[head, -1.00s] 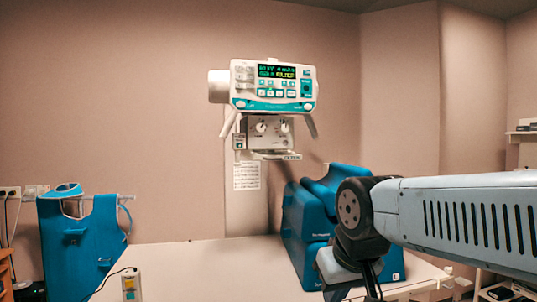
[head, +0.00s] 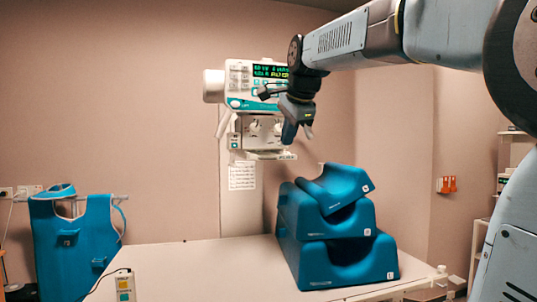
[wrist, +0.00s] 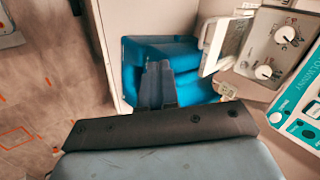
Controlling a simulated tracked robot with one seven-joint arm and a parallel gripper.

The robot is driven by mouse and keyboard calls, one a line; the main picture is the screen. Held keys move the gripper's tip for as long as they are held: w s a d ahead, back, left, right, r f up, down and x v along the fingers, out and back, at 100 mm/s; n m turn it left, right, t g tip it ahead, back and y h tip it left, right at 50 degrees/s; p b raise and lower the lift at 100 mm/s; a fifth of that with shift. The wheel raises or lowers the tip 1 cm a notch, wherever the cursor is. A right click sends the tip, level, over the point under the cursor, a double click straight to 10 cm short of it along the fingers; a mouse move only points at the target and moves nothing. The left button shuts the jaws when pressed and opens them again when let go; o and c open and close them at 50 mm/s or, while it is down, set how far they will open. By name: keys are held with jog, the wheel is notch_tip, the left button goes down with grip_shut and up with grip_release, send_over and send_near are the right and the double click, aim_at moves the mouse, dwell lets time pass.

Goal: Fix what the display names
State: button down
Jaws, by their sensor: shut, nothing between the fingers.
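The display (head: 271,70) is on the white and teal control panel (head: 240,103) of the wall-side tube head. It shows green text and a yellow word in the lower line, partly covered by my arm now. Below it hangs a grey box with two round knobs (head: 252,127), with a pale ledge (head: 262,156) under it. My gripper (head: 298,133) points down in front of the panel and box, shut and empty. In the wrist view my shut fingers (wrist: 157,85) show over blue foam, with the knob box (wrist: 275,50) and panel edge (wrist: 300,122) at the right.
Stacked blue foam supports (head: 335,255) stand on the white table (head: 215,270), below my gripper. A blue apron (head: 75,240) hangs at the left. The table's middle is clear.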

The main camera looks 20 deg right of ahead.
jog(key=w+r+m, duration=0.2)
jog(key=w+r, duration=0.1)
send_near(270, 156)
notch_tip(270, 156, down, 6)
jog(key=a, duration=0.1)
dwell(0.3)
jog(key=shift+a+f, duration=0.1)
jog(key=shift+f, duration=0.05)
